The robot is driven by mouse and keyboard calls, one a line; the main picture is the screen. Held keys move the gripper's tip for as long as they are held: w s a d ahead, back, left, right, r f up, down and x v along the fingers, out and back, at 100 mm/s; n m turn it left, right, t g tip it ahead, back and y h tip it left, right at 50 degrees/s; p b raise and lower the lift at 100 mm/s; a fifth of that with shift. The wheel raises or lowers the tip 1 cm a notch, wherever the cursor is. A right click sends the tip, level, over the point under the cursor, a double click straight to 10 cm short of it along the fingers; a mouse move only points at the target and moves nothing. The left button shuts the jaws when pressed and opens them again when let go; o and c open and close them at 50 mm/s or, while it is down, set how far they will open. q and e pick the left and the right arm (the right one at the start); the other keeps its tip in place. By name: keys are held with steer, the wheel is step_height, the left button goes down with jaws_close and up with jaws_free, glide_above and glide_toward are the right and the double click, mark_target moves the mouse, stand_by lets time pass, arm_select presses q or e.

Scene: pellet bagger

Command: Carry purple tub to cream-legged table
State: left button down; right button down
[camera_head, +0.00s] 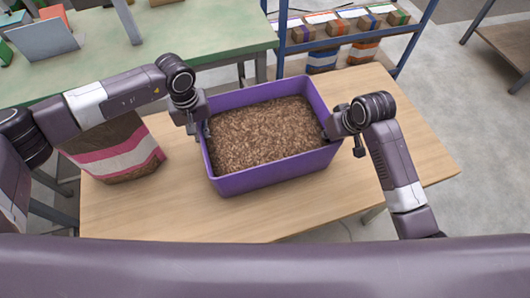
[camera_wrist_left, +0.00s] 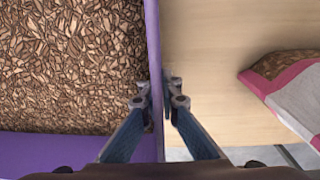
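The purple tub (camera_head: 262,176), full of brown pellets (camera_head: 262,135), stands on a light wooden table (camera_head: 400,180). Its wall also shows in the left wrist view (camera_wrist_left: 152,60). My left gripper (camera_head: 198,128) is at the tub's left wall. In the left wrist view its fingers (camera_wrist_left: 158,100) are close together on both sides of the wall, closed on it. My right gripper (camera_head: 342,141) is at the right wall, with its fingers spread across the rim and a gap outside the wall. I cannot tell which table is the cream-legged one.
A brown, pink and white bag (camera_head: 118,158) stands left of the tub. A green-topped table (camera_head: 200,35) is behind. A blue shelf rack (camera_head: 345,40) with several bags stands at the back. Another table (camera_head: 510,42) is at the far right. Grey floor (camera_head: 450,90) lies open between.

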arm_select(q)
steer(key=shift+f+b, duration=0.4)
steer(key=shift+f, duration=0.1)
arm_select(e)
steer(key=shift+f, duration=0.5)
arm_select(q)
steer(key=c, duration=2.2)
jaws_free()
arm_select(e)
steer(key=c, duration=2.2)
jaws_free()
arm_select(q)
steer(key=shift+o, duration=0.2)
steer(key=shift+s, duration=0.1)
arm_select(e)
steer(key=shift+o, duration=0.2)
arm_select(q)
steer(key=r, duration=1.1)
steer(key=shift+a+r, duration=0.25)
steer(key=shift+a, duration=0.05)
arm_select(e)
steer(key=shift+r, duration=0.15)
arm_select(q)
steer(key=shift+r, duration=0.2)
arm_select(e)
steer(key=v, duration=1.1)
steer(key=shift+s+r, duration=0.2)
steer(key=shift+r, duration=0.15)
